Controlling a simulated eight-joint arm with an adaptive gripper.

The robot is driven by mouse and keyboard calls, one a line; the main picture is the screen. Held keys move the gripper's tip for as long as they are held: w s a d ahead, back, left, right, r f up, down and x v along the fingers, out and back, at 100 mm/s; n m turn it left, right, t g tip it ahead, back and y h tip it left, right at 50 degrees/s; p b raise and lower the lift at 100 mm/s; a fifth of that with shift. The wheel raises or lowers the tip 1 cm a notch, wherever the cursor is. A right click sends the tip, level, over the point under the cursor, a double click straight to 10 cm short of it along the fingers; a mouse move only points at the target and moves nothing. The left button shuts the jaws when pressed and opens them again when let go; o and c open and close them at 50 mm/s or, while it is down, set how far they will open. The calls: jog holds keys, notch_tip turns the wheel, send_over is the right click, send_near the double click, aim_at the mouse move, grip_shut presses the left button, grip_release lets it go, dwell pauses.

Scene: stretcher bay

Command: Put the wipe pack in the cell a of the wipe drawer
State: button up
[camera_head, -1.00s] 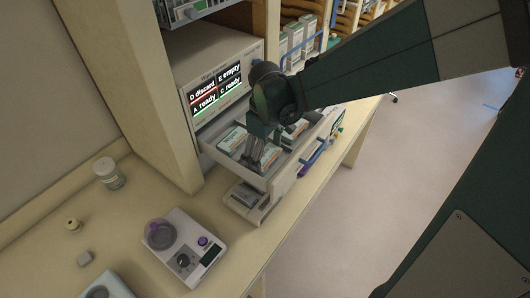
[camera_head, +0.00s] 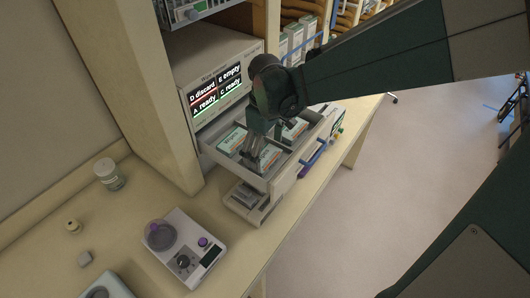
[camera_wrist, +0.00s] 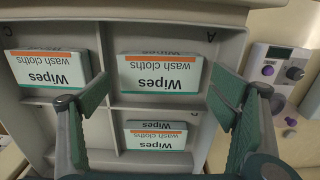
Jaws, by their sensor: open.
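The wipe drawer (camera_head: 288,182) is open, and in the wrist view its dividers (camera_wrist: 111,110) separate the cells. A white wipe pack (camera_wrist: 160,74) with an orange and green stripe lies in cell A, the upper middle cell in the wrist view; the head view shows it at the drawer's front (camera_head: 269,157). My gripper (camera_wrist: 160,82) is open, its fingers apart on either side of this pack with visible gaps. In the head view my gripper (camera_head: 252,155) is over the drawer.
Another wipe pack lies in cell C (camera_wrist: 47,68), and one in the cell below A (camera_wrist: 156,135). A screen (camera_head: 217,90) reads D discard, E empty, A ready, C ready. A scale-like device (camera_head: 185,245) and a jar (camera_head: 109,174) stand on the counter.

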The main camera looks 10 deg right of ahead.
aim_at(270, 160)
notch_tip(270, 160, up, 10)
jog(key=shift+f, duration=0.15)
dwell(0.4)
jog(key=shift+s+d, duration=0.1)
dwell(0.6)
jog(key=s+d+r+m+t, duration=0.2)
jog(key=s+d+m+t, duration=0.5)
jog(key=s+d, duration=0.5)
jog(key=s+m, duration=0.2)
jog(key=s, duration=0.1)
jog(key=shift+s, duration=0.25)
dwell(1.3)
